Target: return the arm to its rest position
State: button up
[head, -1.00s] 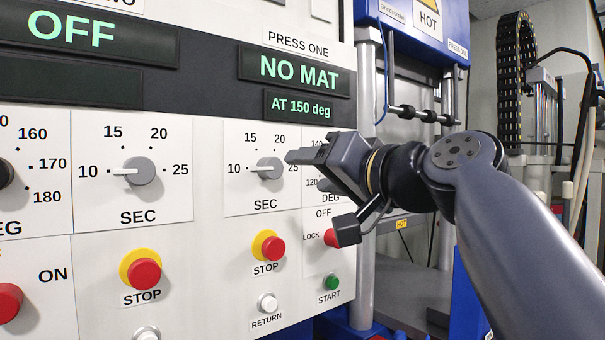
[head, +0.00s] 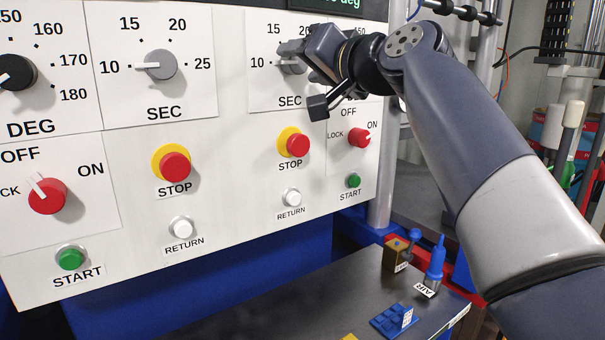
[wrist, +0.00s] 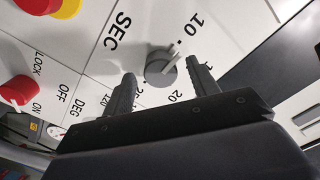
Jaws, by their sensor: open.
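My gripper (head: 286,48) is at the right-hand SEC dial in the head view, its fingers in front of the upper part of the grey knob (head: 292,66). In the wrist view the two dark fingers (wrist: 160,78) are spread apart with nothing held between them. The knob (wrist: 161,68) shows in the gap beyond the fingertips, its white pointer towards 10. I cannot tell how far the tips stand from the panel. My arm (head: 450,120) reaches in from the lower right.
The white panel (head: 240,240) has yellow-ringed red STOP buttons (head: 297,145), a red LOCK/ON selector (head: 359,137) and a green START button (head: 353,180). Below right, a dark table (head: 290,310) holds a blue air tool (head: 436,262) and a blue block (head: 390,322).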

jog(key=shift+x, duration=0.85)
